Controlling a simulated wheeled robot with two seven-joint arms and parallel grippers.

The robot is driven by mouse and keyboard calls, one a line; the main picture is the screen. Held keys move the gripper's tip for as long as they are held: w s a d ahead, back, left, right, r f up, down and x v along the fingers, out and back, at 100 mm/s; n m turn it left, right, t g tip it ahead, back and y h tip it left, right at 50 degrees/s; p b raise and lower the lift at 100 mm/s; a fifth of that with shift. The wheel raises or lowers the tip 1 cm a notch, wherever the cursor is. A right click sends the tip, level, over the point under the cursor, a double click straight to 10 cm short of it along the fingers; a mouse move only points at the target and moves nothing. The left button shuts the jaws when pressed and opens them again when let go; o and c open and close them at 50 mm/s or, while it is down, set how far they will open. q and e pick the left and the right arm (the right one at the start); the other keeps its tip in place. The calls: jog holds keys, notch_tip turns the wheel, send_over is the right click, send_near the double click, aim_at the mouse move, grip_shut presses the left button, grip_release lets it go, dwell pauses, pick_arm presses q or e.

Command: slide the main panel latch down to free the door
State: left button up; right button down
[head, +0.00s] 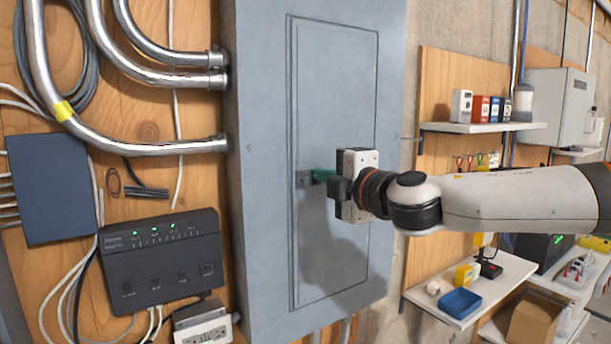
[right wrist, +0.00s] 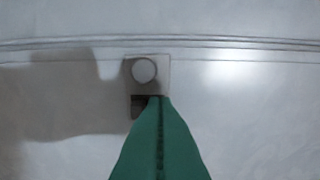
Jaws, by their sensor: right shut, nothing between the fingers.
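The grey main panel (head: 260,200) stands upright, and its door (head: 335,80) is flush in the frame. The latch (head: 304,179) is a small grey plate at the door's left edge. In the right wrist view the latch (right wrist: 144,72) shows a round knob on the plate and a dark recess beside it. My right gripper (head: 318,175) has green fingers, shut and empty, with their tips at the latch. In the right wrist view the fingertips (right wrist: 158,100) overlap the plate's edge by the dark recess; whether they touch it I cannot tell. My left gripper is not in view.
Metal conduits (head: 150,70) enter the panel's left side. A black box with green lights (head: 163,262) and a blue box (head: 48,188) are on the wooden board at left. Shelves (head: 480,127) with small items are at right, behind my right arm.

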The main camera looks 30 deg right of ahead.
jog(key=shift+s+r, duration=0.15)
jog(key=shift+r, duration=0.05)
jog(key=s+p, duration=0.1)
jog(key=s, duration=0.5)
jog(key=shift+s+d+p, duration=0.3)
jog(key=shift+s+p, duration=0.1)
jog(key=shift+f, duration=0.1)
dwell(0.4)
jog(key=shift+w, duration=0.1)
